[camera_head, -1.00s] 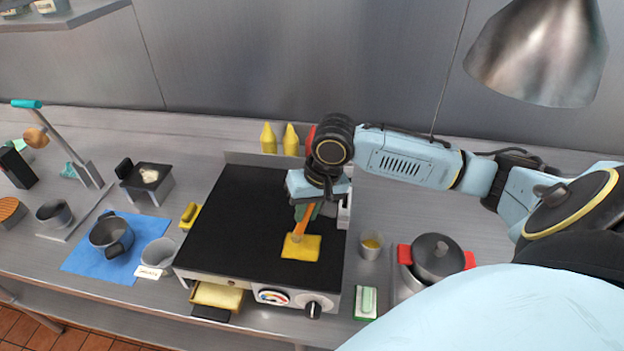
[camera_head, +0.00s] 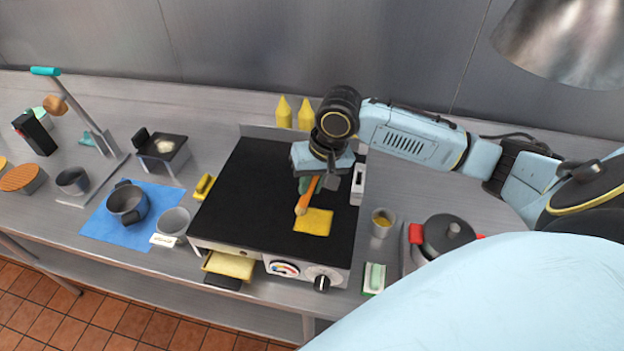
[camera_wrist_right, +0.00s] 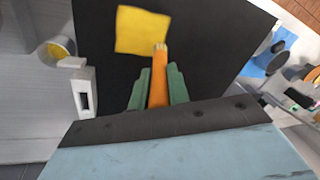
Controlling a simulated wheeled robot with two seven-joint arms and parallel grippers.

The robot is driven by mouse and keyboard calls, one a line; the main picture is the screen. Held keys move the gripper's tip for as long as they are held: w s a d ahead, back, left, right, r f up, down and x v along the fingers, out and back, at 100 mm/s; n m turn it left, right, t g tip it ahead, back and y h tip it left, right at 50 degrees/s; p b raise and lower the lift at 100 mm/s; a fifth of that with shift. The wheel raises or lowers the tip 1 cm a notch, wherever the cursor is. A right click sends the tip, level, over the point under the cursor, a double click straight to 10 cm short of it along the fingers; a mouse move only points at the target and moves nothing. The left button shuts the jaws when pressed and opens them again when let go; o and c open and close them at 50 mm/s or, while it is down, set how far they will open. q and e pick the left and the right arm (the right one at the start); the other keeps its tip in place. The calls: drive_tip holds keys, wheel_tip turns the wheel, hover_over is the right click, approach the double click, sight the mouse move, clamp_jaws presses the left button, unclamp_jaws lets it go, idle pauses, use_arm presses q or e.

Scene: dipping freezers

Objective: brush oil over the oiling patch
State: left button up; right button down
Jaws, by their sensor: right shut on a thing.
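The oiling patch (camera_head: 316,222) is a yellow square on the black griddle (camera_head: 248,192); the wrist view shows the same patch (camera_wrist_right: 143,30). My right gripper (camera_head: 311,184) is over the griddle, shut on an orange-handled brush (camera_head: 306,197). In the wrist view the brush (camera_wrist_right: 158,85) sits between the green fingers (camera_wrist_right: 157,88), its tip by the patch's near corner. In the head view the tip is at the patch's left edge; I cannot tell whether it touches. A cup with yellow oil (camera_head: 382,222) stands right of the griddle. My left gripper is not in view.
A lidded pot (camera_head: 447,236) and a green-and-white sponge (camera_head: 374,278) are right of the griddle. Two yellow bottles (camera_head: 295,113) stand behind it. A blue mat (camera_head: 133,233) with a dark pot (camera_head: 127,203) lies left. A metal lamp (camera_head: 556,45) hangs upper right.

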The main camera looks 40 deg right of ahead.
drive_tip(key=shift+r, duration=3.5)
drive_tip(key=shift+s, duration=0.1)
